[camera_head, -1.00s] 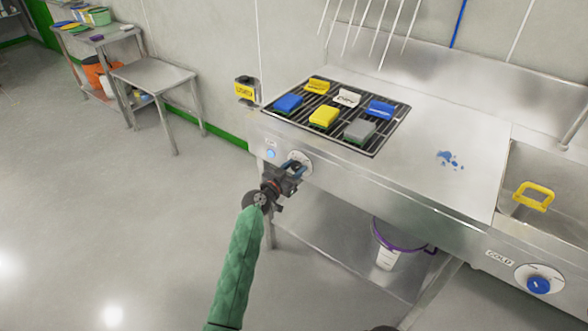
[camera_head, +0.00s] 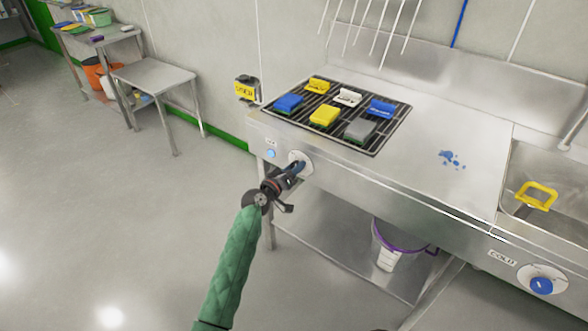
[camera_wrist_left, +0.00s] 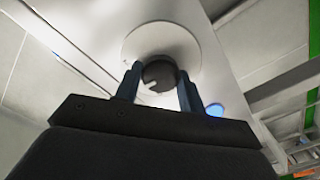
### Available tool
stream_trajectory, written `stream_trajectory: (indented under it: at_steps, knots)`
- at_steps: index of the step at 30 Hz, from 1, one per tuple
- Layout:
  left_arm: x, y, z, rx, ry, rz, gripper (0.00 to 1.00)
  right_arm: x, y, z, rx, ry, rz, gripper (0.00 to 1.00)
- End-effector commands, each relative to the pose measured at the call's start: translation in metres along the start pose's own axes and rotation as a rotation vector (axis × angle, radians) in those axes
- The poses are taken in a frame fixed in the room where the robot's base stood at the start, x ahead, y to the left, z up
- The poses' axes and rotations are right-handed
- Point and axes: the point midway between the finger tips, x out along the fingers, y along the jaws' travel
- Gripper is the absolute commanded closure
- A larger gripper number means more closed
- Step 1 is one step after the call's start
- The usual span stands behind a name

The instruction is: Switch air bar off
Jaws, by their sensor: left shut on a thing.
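The air bar control is a dark round knob (camera_wrist_left: 159,74) on a pale round dial plate (camera_wrist_left: 190,45), with a white mark on its face. In the head view the dial plate (camera_head: 302,157) sits on the front panel below the grate, and my gripper mostly hides the knob. My left gripper (camera_head: 299,167) reaches it from the front left, its arm in a green sleeve. In the left wrist view the two fingers (camera_wrist_left: 158,82) stand on either side of the knob, shut on it. A blue light (camera_head: 270,153) is left of the dial. My right gripper is not in view.
Several coloured blocks lie on the black grate (camera_head: 384,136) above the panel. A yellow and black box (camera_head: 246,89) is on the wall. To the right are a sink (camera_head: 560,190) and a blue knob (camera_head: 541,285). A bucket (camera_head: 391,245) stands on the lower shelf.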

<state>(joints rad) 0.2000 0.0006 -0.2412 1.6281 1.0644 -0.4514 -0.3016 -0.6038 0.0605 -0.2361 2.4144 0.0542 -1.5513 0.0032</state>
Motion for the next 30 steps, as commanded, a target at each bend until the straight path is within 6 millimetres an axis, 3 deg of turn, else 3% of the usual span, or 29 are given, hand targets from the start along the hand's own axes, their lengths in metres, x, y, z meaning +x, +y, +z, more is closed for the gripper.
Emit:
stream_trajectory:
  at_steps: [18, 30]
  knots:
    - [0.000, -0.002, 0.000, -0.577, -0.001, -0.001, 0.83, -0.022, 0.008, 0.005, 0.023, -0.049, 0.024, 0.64]
    - [0.000, -0.003, 0.001, -0.840, 0.001, -0.001, 0.83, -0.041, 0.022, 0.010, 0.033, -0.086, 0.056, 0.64]
